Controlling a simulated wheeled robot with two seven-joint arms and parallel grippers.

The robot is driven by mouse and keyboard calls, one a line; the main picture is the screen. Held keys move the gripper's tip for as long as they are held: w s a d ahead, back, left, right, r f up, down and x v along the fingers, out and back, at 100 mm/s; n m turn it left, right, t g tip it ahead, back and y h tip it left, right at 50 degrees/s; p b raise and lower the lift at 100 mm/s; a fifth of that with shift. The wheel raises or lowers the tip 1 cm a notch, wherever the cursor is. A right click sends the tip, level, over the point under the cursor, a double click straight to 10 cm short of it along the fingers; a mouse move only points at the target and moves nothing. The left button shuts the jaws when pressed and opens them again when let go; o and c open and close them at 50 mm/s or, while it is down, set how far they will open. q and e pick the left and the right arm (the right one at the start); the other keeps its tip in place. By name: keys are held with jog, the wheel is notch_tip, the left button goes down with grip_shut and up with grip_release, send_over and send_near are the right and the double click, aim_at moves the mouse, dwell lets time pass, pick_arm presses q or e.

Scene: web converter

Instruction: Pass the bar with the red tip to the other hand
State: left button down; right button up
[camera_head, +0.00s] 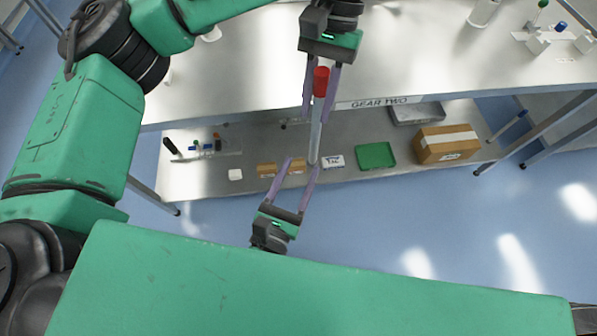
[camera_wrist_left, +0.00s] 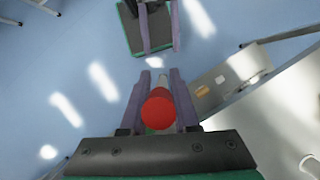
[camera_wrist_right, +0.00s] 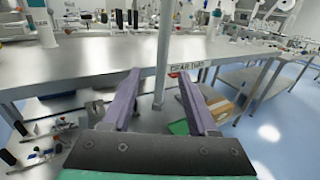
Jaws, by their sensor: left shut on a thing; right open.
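The bar (camera_head: 316,130) is a grey rod with a red tip (camera_head: 321,80) at its upper end in the head view. My left gripper (camera_head: 321,92) is shut on the bar near the red tip, which faces the camera in the left wrist view (camera_wrist_left: 159,109). My right gripper (camera_head: 303,163) is open below it, with the bar's free end at the mouth of its fingers. In the right wrist view the bar (camera_wrist_right: 163,60) stands upright between and beyond the two spread fingers (camera_wrist_right: 158,100). I cannot tell whether they touch it.
A steel table (camera_head: 240,70) labelled GEAR TWO lies behind the bar. Its lower shelf (camera_head: 215,180) holds a green tray (camera_head: 375,156), a cardboard box (camera_head: 447,144) and small items. Blue floor (camera_head: 370,230) is open in front.

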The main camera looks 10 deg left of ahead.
aim_at(319, 129)
pick_arm(q)
jog(key=shift+w+d, duration=0.1)
jog(key=shift+d, duration=0.1)
pick_arm(e)
jog(key=w+d, duration=0.1)
jog(key=w, duration=0.7)
jog(key=w+d, duration=0.1)
jog(key=w, duration=0.2)
jog(key=shift+w+d, duration=0.3)
jog(key=shift+w, duration=0.1)
jog(key=shift+s, duration=0.1)
grip_shut()
pick_arm(q)
jog(key=c, duration=0.6)
grip_release()
